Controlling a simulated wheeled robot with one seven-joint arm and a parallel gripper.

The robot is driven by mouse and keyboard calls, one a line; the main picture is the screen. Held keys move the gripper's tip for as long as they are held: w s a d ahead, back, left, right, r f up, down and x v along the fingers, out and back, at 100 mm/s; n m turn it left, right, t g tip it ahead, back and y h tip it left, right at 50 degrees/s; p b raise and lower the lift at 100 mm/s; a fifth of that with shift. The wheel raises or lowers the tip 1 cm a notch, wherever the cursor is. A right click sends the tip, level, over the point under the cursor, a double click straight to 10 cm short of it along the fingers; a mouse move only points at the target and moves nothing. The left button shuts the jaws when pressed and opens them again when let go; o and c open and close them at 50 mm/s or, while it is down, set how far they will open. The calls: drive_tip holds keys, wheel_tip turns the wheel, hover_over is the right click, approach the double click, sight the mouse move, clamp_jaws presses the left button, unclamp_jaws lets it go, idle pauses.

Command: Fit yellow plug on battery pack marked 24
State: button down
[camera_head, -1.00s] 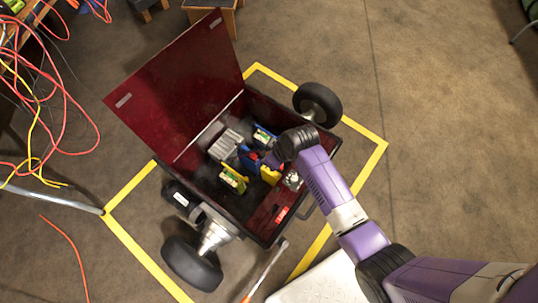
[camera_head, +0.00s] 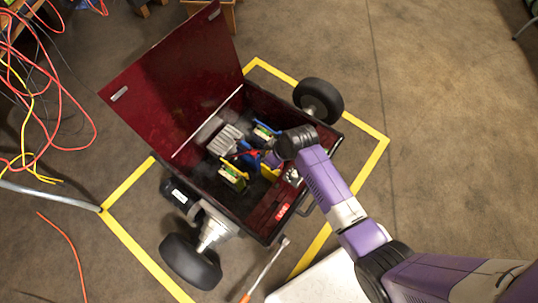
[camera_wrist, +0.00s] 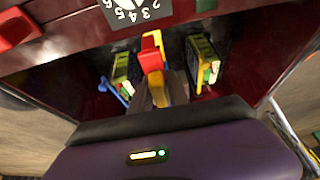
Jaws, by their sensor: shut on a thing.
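The yellow plug (camera_wrist: 156,87) is between the grey fingers of my gripper (camera_wrist: 162,92) in the wrist view, with a red part above it. The jaws are shut on it. In the head view my gripper (camera_head: 270,160) is low inside the dark red box, mostly hidden by my wrist. One battery pack with yellow-green parts (camera_head: 233,176) is left of and nearer than the gripper; another (camera_head: 263,133) is beyond it. The wrist view shows a pack on each side of the plug, left (camera_wrist: 122,68) and right (camera_wrist: 204,60). I cannot read 24 on either.
The box's open lid (camera_head: 170,85) stands up at its left and back. A finned grey block (camera_head: 225,139) lies inside. A numbered dial plate (camera_wrist: 136,10) and a red block (camera_wrist: 17,28) are near the box's edge. Wheels flank the box.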

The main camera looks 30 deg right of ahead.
drive_tip(key=shift+f+b, duration=1.8)
drive_tip(key=shift+f, duration=0.95)
drive_tip(key=c, duration=1.2)
unclamp_jaws()
drive_tip(key=shift+p+v, duration=1.85)
drive_tip(key=shift+v, duration=2)
